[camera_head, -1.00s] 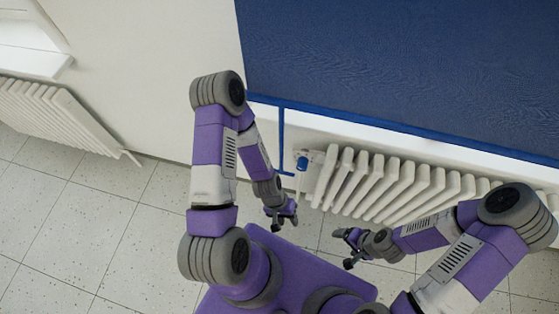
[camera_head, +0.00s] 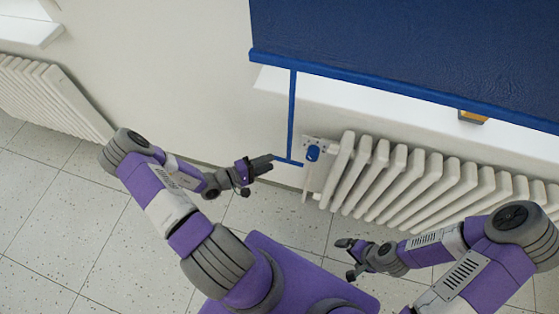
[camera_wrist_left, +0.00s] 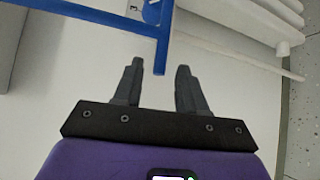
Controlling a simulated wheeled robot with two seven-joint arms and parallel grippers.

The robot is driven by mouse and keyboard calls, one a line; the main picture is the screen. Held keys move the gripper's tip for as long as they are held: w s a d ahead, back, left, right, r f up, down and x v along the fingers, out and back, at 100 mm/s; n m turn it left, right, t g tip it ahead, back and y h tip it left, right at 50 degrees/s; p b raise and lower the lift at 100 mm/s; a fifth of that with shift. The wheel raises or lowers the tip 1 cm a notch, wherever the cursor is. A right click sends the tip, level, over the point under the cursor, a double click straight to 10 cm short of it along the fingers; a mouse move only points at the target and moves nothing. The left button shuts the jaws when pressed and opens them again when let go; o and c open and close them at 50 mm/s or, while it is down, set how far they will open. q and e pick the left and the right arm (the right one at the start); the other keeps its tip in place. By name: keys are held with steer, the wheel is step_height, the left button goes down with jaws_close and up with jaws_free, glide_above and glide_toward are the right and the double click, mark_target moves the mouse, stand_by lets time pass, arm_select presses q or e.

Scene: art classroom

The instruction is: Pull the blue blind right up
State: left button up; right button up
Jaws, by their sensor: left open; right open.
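The blue blind (camera_head: 410,45) hangs over the window at the upper right of the head view, its lower bar (camera_head: 400,92) above the sill. A blue pull (camera_head: 292,115) hangs from the bar near its left end and ends in a short crosspiece (camera_head: 289,161). My left gripper (camera_head: 270,163) is open beside the crosspiece's left end. In the left wrist view, one end of the blue crosspiece (camera_wrist_left: 163,40) reaches between the tips of my open fingers (camera_wrist_left: 159,66); contact cannot be told. My right gripper (camera_head: 346,258) is open and empty, low in front of the radiator.
An orange thing (camera_head: 473,116) on the sill is partly hidden by the blind. Another radiator (camera_head: 50,95) is at left. The tiled floor (camera_head: 60,200) is clear.

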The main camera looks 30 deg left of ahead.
mark_target(280, 159)
arm_select(q)
steer(key=b+x, duration=0.1)
steer(key=x, duration=0.4)
steer(key=shift+w+d, duration=0.15)
steer(key=shift+d, duration=0.05)
jaws_close()
